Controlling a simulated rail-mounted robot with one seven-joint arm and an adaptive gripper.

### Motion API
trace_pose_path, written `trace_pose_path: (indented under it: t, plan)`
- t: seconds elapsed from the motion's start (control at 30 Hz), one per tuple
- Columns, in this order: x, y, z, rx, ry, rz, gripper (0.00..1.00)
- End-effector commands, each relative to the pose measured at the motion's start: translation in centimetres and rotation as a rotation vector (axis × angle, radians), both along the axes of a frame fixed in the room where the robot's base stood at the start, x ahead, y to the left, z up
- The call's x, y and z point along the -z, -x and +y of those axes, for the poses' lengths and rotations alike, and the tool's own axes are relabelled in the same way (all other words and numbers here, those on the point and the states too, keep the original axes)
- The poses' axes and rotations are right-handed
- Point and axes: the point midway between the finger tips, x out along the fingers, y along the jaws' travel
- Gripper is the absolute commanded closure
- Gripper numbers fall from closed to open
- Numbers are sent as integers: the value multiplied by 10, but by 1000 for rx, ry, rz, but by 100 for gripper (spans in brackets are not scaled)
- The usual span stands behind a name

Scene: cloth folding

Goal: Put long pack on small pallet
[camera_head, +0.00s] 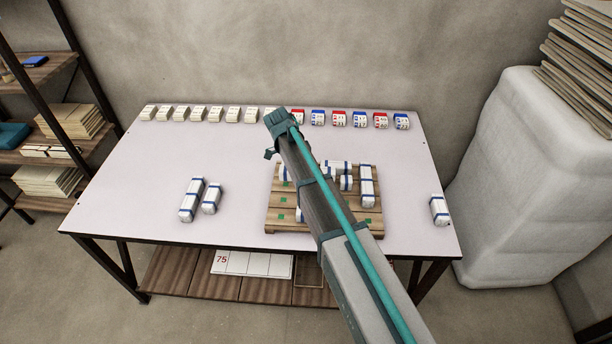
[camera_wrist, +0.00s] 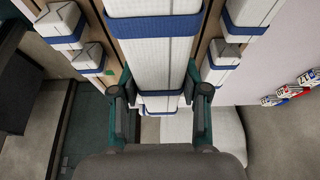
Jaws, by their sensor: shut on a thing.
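The small wooden pallet (camera_head: 278,226) with green squares stands on the middle of the table and bears several white packs with blue bands. My gripper (camera_wrist: 158,98) is shut on a long pack (camera_wrist: 152,55), white with blue bands, with one finger on each side. Shorter packs lie on either side of it, on the left (camera_wrist: 62,22) and right (camera_wrist: 222,55). I cannot tell whether the held pack touches the pallet. In the head view my arm hides my gripper and part of the pallet. Another long pack (camera_head: 367,186) lies on the pallet's right side.
A longer pack (camera_head: 191,201) and a shorter pack (camera_head: 212,198) lie on the left of the table (camera_head: 140,190). One pack (camera_head: 439,210) lies near the right edge. A row of small boxes (camera_head: 215,113) lines the back. The table's left middle is clear.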

Motion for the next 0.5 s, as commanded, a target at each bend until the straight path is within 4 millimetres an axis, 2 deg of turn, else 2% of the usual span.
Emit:
trace_pose_path:
  t: [0.03, 0.1, 0.5]
  plan:
    - [5, -9, 3, -1, 1, 1, 95]
    - [14, -15, 4, 0, 1, 1, 95]
    - [38, -30, 8, 0, 0, 0, 95]
